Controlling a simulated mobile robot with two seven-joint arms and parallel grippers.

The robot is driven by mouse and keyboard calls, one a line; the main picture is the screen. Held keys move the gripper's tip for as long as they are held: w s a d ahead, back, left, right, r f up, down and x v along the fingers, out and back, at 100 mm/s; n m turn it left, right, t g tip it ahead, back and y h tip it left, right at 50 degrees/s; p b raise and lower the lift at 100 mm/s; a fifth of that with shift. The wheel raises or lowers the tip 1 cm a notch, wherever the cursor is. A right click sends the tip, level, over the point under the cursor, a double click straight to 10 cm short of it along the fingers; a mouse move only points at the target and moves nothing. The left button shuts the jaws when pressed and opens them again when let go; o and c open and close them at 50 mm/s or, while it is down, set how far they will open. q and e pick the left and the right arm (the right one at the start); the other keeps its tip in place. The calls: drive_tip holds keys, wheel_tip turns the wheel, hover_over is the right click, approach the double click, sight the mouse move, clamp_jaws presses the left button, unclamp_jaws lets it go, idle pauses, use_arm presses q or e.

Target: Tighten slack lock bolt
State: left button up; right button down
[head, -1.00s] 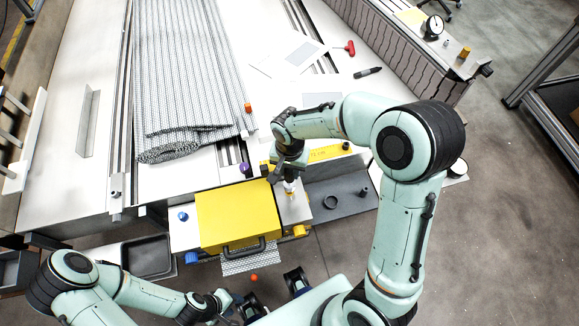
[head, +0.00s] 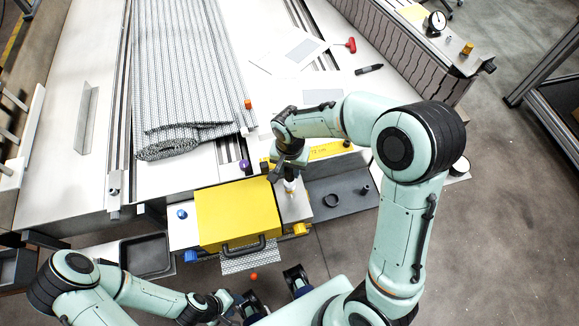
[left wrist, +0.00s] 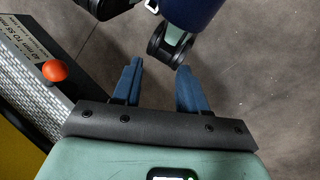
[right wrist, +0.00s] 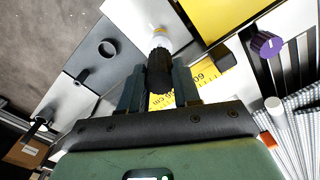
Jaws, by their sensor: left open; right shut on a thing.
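In the right wrist view a bolt with a dark ribbed head (right wrist: 160,72) and a pale, yellow-ringed lower part stands on a light metal plate (right wrist: 137,22). My right gripper (right wrist: 158,82) has its fingers on both sides of the dark head and is shut on it. In the head view my right gripper (head: 287,174) is over the plate (head: 294,207), right of the yellow cover, and hides most of the bolt. My left gripper (left wrist: 159,70) is open and empty above the floor. It shows at the bottom of the head view (head: 236,301).
The yellow cover (head: 237,213) with a black handle is left of the bolt. A grey tray (head: 345,200) with a dark ring (head: 331,200) lies right of it. A purple knob (head: 244,165) stands behind. An orange ball-shaped knob (left wrist: 55,70) is near my left gripper.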

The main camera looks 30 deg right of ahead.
use_arm(q)
drive_tip(key=shift+f, duration=0.15)
use_arm(e)
drive_tip(key=shift+f, duration=0.2)
use_arm(q)
drive_tip(key=shift+s+f+b, duration=0.35)
drive_tip(key=shift+f+b, duration=0.45)
drive_tip(key=shift+b, duration=0.1)
use_arm(e)
drive_tip(key=shift+f, duration=1)
use_arm(q)
drive_tip(key=shift+f, duration=0.15)
use_arm(e)
drive_tip(key=shift+f, duration=0.1)
drive_tip(key=m, duration=0.6)
drive_tip(key=shift+m, duration=2.7)
wheel_tip(320, 180, up, 5)
drive_tip(key=p, duration=0.3)
drive_tip(key=shift+w+p, duration=0.1)
drive_tip(key=shift+p, duration=0.3)
use_arm(q)
drive_tip(key=r, duration=0.1)
drive_tip(key=w+r, duration=0.1)
drive_tip(key=r, duration=0.2)
drive_tip(key=shift+w+r, duration=0.15)
drive_tip(key=shift+w, duration=0.2)
